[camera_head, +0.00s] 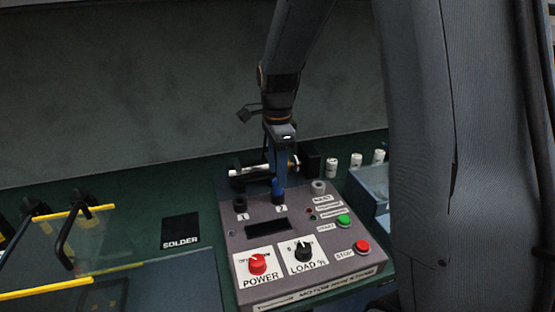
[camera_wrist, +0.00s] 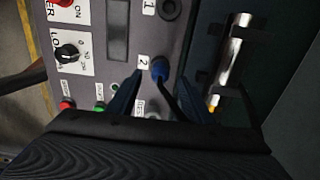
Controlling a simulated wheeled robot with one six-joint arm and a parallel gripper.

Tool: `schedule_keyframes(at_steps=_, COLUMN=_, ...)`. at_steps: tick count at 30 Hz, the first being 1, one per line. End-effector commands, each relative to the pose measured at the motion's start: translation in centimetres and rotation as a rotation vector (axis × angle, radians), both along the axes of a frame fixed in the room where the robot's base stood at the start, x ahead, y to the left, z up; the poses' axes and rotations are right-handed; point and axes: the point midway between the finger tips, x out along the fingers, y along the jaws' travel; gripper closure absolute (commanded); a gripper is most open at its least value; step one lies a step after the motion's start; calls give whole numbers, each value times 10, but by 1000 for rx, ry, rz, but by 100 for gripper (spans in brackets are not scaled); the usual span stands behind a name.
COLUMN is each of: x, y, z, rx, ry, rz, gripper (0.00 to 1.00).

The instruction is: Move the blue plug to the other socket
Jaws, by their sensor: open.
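The blue plug (camera_wrist: 160,67) sits in socket 2 of the grey control panel (camera_wrist: 152,40), with a dark cord running from it. In the head view the plug (camera_head: 278,195) shows just below my gripper (camera_head: 277,178). Socket 1 (camera_head: 240,204), to its left, is a dark round socket with no plug seen in it; it also shows at the top of the wrist view (camera_wrist: 168,9). My gripper (camera_wrist: 158,80) is open, with its blue fingers spread on either side of the plug and its cord. Whether a finger touches the plug I cannot tell.
The panel carries a red POWER knob (camera_head: 258,264), a black LOAD knob (camera_head: 303,252), a green button (camera_head: 343,221) and a red button (camera_head: 361,247). A shiny metal tube (camera_wrist: 235,48) lies behind the sockets. A clear yellow-edged box (camera_head: 75,245) stands at left.

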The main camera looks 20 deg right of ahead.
Motion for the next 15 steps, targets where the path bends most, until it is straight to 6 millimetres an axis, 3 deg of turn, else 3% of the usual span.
schedule_keyframes(at_steps=6, x=-1, y=0, z=-29, rx=0, ry=3, rz=1, gripper=54)
schedule_keyframes(at_steps=15, x=-1, y=0, z=-42, rx=0, ry=0, rz=2, gripper=54)
